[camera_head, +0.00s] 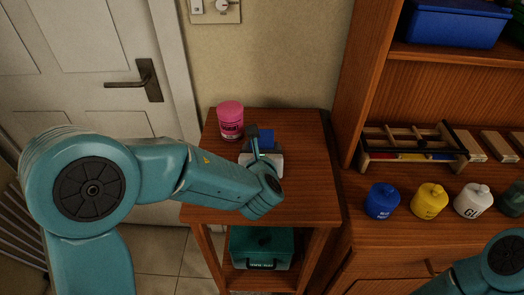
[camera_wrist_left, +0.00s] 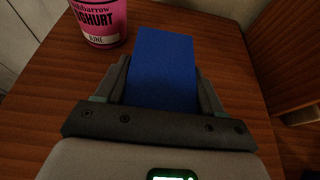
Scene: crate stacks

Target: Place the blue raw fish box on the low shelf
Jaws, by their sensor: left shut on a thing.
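The blue raw fish box (camera_head: 267,138) is at my left gripper (camera_head: 263,146), above or on the top of the small wooden stand (camera_head: 305,190). In the left wrist view the plain blue box (camera_wrist_left: 163,65) sits between both fingers of the left gripper (camera_wrist_left: 160,85), which are shut on it. I cannot tell whether the box touches the stand top. A low shelf (camera_head: 255,280) shows under the stand top, with a teal case (camera_head: 262,248) on it. My right gripper is out of view; only part of my right arm shows at the bottom right.
A pink yoghurt tub (camera_head: 230,120) stands near the back left of the stand top. To the right, a wooden cabinet (camera_head: 420,215) holds blue, yellow, white and dark jars, a wooden rack (camera_head: 412,148) and a blue crate (camera_head: 455,25). A door is at the left.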

